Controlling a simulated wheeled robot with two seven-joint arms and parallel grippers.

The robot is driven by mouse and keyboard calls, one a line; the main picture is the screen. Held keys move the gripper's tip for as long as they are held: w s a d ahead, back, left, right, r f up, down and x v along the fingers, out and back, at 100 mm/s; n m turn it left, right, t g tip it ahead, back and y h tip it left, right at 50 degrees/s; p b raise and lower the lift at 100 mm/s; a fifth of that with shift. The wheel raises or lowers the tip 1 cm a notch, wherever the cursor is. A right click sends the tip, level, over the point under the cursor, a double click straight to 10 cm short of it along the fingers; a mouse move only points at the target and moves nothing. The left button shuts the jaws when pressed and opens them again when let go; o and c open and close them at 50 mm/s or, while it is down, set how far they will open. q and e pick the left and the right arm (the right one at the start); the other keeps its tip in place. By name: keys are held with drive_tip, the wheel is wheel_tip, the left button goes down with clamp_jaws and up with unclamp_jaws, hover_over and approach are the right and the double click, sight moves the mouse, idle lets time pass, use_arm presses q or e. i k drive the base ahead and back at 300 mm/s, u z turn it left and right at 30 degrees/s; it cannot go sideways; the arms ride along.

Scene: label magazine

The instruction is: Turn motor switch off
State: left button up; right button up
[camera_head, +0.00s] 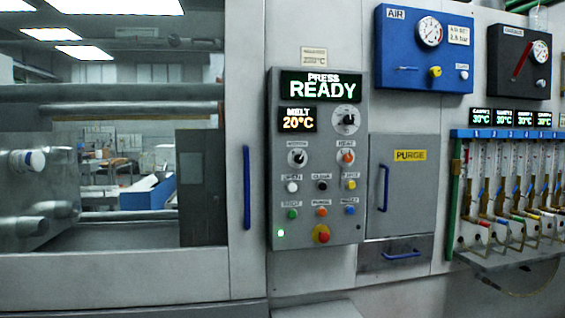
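A grey control panel (318,215) is mounted on the machine's front, near the middle of the view. The motor switch (297,156) appears to be the black rotary knob on a pale round plate at the panel's left; its small label above looks like MOTOR but is blurred. I cannot tell its set position for sure. An orange-red knob labelled HEAT (346,157) sits to its right. A larger black dial (346,119) is above. The display (319,86) reads PRESS READY. Neither of my grippers is in view.
A blue door handle (247,188) stands left of the panel. Nothing blocks the panel's front.

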sight(298, 158)
drive_tip(key=u, duration=0.3)
drive_tip(key=k, duration=0.45)
drive_tip(key=u, duration=1.4)
drive_tip(key=i, duration=1.4)
drive_tip(key=z, duration=0.7)
drive_tip(key=i, duration=0.95)
drive_tip(key=z, duration=1.05)
